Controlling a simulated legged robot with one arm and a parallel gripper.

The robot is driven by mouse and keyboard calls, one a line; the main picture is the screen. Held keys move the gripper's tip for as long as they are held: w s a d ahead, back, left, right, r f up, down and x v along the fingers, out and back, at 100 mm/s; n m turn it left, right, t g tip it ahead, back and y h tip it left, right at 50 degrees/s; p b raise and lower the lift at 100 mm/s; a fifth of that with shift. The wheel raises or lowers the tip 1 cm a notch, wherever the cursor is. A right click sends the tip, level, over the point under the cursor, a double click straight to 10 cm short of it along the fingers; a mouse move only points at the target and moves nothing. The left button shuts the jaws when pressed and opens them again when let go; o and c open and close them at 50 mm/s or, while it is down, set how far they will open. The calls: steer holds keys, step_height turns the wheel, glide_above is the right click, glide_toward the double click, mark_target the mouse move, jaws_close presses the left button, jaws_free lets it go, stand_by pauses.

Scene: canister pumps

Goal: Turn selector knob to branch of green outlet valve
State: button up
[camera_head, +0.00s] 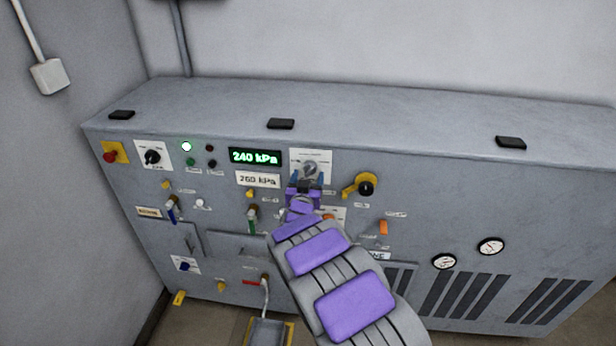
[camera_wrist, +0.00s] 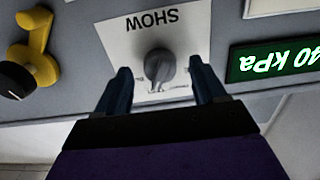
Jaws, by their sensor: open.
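A grey knob (camera_head: 310,168) sits on a white plate at the top middle of the panel. In the wrist view, the plate reads "SHOW" upside down, and the knob (camera_wrist: 160,66) shows between my fingers. My gripper (camera_wrist: 158,75) is open, one finger on each side of the knob; contact cannot be told. In the head view, my gripper (camera_head: 306,182) partly covers the plate. A green-handled valve (camera_head: 252,216) is on the panel left of my arm. Other knobs are a black one (camera_head: 152,157) and a blue one (camera_head: 185,265); the labels are too small to read.
A green display (camera_head: 255,157) reads 240 kPa, above a 260 kPa label (camera_head: 258,179). A yellow-and-black handle (camera_head: 364,186) protrudes right of my gripper. A blue-handled valve (camera_head: 172,210) and red emergency button (camera_head: 110,156) are left. A grey tray (camera_head: 268,332) stands below.

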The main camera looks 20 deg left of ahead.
steer(key=shift+x, duration=0.95)
steer(key=shift+r, duration=0.1)
steer(key=c, duration=1)
steer(key=shift+r+p, duration=0.1)
steer(key=shift+p, duration=0.25)
steer(key=shift+c, duration=0.2)
steer(key=shift+p, duration=0.5)
steer(key=shift+s+n+p, duration=0.1)
steer(key=shift+n+p, duration=0.7)
steer(key=shift+p, duration=0.45)
steer(key=o, duration=1)
steer(key=shift+a, duration=0.1)
steer(key=shift+o, duration=0.2)
